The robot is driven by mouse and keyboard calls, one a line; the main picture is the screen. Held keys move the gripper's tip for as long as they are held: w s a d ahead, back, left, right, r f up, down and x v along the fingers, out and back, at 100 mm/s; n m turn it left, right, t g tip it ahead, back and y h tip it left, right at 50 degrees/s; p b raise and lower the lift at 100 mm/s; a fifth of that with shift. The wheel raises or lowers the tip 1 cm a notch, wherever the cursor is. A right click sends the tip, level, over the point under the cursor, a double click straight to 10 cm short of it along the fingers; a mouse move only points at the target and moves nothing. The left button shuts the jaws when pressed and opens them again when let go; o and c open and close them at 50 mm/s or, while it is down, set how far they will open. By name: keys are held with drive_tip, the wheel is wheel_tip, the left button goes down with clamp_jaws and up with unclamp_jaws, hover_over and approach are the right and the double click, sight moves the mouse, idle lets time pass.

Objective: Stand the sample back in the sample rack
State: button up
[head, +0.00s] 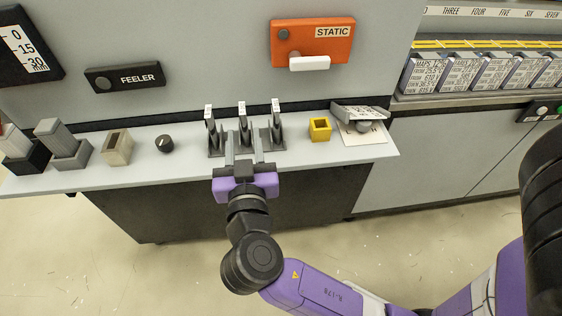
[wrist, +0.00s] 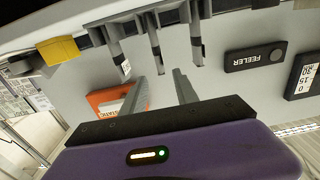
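My gripper (head: 242,148) is in front of the shelf, with its two fingers apart. In the wrist view my gripper (wrist: 160,82) shows a clear gap between the fingers. The middle of three slim grey uprights (head: 243,124) stands just beyond that gap, and I see no grip on it. A folded printed booklet (head: 362,112), which may be the sample, lies tilted at the shelf's right end, by a rounded grey thing on a white sheet. I cannot tell for sure which holder is the sample rack.
A yellow open-topped block (head: 320,128) stands right of the uprights. A black knob (head: 164,144), a beige slotted block (head: 117,148) and grey blocks (head: 62,143) stand to the left. The orange STATIC panel (head: 312,42) is on the wall above. Floor in front is clear.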

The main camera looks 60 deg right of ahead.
drive_tip(key=s+a+f+n+t+y, duration=0.1)
drive_tip(key=s+a+f+n+y, duration=0.35)
drive_tip(key=f, duration=0.25)
drive_tip(key=s+a+f+n+t+y, duration=0.1)
drive_tip(key=s+a+f+n+y, duration=0.35)
drive_tip(key=f, duration=0.25)
drive_tip(key=s+a+r+t+y, duration=0.1)
drive_tip(key=s+a+r+y, duration=0.1)
drive_tip(key=s, duration=0.5)
drive_tip(key=s+a+r+n+t+y, duration=0.1)
drive_tip(key=s+a+r+y, duration=0.1)
drive_tip(key=s, duration=0.6)
wheel_tip(320, 180, up, 2)
drive_tip(key=shift+r+y, duration=0.15)
drive_tip(key=shift+y, duration=0.45)
